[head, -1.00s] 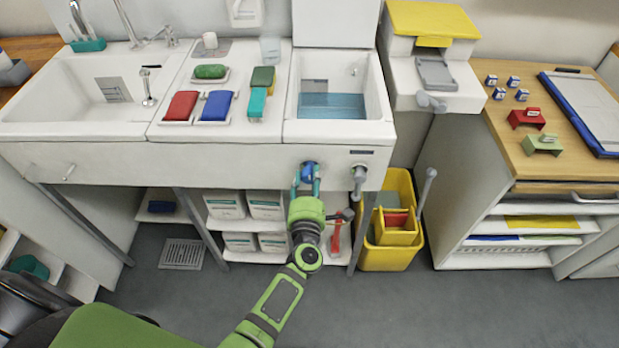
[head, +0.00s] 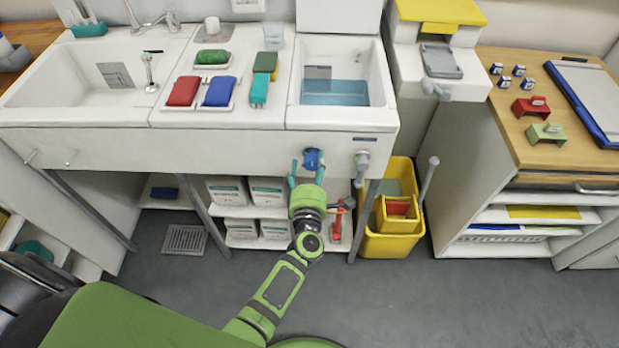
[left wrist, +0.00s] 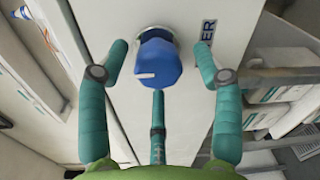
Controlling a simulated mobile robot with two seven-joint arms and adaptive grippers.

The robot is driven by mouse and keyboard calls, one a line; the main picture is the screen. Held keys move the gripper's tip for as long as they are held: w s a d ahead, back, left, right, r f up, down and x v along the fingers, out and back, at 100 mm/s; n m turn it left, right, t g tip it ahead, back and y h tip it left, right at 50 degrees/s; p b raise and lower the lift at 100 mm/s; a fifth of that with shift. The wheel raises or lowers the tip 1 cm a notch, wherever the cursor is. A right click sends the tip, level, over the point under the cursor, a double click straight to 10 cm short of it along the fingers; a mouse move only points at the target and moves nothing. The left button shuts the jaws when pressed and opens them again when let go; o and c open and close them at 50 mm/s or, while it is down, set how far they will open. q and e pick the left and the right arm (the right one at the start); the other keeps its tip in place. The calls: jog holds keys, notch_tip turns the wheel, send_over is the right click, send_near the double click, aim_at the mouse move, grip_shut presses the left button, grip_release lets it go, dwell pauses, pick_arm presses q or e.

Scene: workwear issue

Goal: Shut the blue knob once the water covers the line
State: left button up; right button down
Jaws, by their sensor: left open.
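The blue knob (head: 313,160) sits on the front panel below the small basin. It shows large in the left wrist view (left wrist: 158,66) with a white mark on its face. My left gripper (head: 307,170) is open just in front of it, with teal fingers to either side of the knob; I see no contact. The fingers also show in the left wrist view (left wrist: 160,62). Blue water (head: 335,92) stands in the small basin (head: 390,108). A grey panel (head: 317,73) is on its back wall above the water; I cannot make out the line. My right gripper is not in view.
A grey knob (head: 362,161) is right of the blue one on the same panel. A yellow bucket (head: 398,245) stands on the floor below right. White boxes (head: 228,192) sit on the shelf under the sink. Red, blue and green blocks lie on the ledge to the left.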

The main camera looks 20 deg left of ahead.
pick_arm(q)
jog(key=v, duration=1.1)
jog(key=shift+s, duration=0.45)
jog(key=shift+f, duration=0.15)
jog(key=s+d+f+m+g+h, duration=0.25)
jog(key=s+f+m, duration=0.35)
jog(key=f+m, duration=0.5)
jog(key=s+d+f+m+g+h, duration=0.1)
jog(key=s+f+m+g+h, duration=0.45)
jog(key=f, duration=0.95)
jog(key=s+a+f+m+g+y, duration=0.1)
jog(key=s+a+f+m+g, duration=0.3)
jog(key=s, duration=0.7)
jog(key=s+a+f+m+g+y, duration=0.2)
jog(key=s+a+f+m, duration=0.6)
jog(key=s, duration=0.4)
jog(key=shift+s+a+f+g, duration=0.35)
jog(key=shift+f+g, duration=0.15)
jog(key=shift+g, duration=0.4)
jog(key=shift+w, duration=0.1)
